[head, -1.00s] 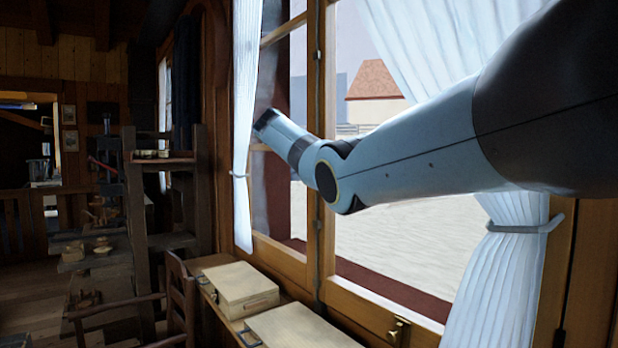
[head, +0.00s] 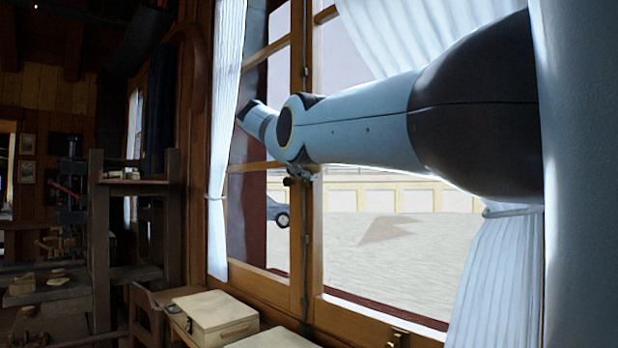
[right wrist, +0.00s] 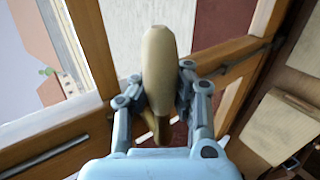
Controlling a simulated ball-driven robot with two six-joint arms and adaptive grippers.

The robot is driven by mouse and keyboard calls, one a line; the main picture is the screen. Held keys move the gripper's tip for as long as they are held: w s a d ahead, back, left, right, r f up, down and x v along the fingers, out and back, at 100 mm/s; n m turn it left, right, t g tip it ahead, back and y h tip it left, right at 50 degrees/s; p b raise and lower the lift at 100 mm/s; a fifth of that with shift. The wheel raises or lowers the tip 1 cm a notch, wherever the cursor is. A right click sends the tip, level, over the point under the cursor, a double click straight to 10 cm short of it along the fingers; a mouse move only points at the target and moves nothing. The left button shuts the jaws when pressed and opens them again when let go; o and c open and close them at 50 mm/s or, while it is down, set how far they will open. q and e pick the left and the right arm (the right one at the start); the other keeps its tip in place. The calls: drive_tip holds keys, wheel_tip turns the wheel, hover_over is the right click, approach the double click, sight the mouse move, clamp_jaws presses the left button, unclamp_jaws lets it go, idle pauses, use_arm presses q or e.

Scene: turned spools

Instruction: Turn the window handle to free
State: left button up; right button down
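The window handle is a smooth tan lever (right wrist: 160,70) in the right wrist view, standing upright in that picture between my right gripper's fingers. My right gripper (right wrist: 161,92) has a finger close against each side of it and looks shut on it. In the head view the right gripper (head: 307,174) is small and partly hidden below my forearm, at the middle post of the window (head: 312,240). A small dark end of the handle (head: 290,182) shows just left of it. My left gripper is not in view.
White curtains hang at the left (head: 226,130) and right (head: 500,270) of the window. Pale wooden boxes (head: 215,318) lie below the window, beside a chair (head: 146,315). A brass fitting (head: 398,338) sits on the lower frame. Dark shelving (head: 100,240) stands at the left.

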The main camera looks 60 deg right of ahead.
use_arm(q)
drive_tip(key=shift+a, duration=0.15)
use_arm(e)
drive_tip(key=shift+w+r, duration=0.15)
drive_tip(key=shift+r, duration=0.4)
drive_tip(key=c, duration=1.1)
unclamp_jaws()
drive_tip(key=shift+w+a+r, duration=0.1)
drive_tip(key=shift+a, duration=0.3)
drive_tip(key=shift+c, duration=0.2)
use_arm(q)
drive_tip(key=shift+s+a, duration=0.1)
use_arm(e)
drive_tip(key=shift+o, duration=0.2)
drive_tip(key=shift+d+f, duration=0.1)
drive_tip(key=shift+f, duration=0.1)
drive_tip(key=v, duration=1.2)
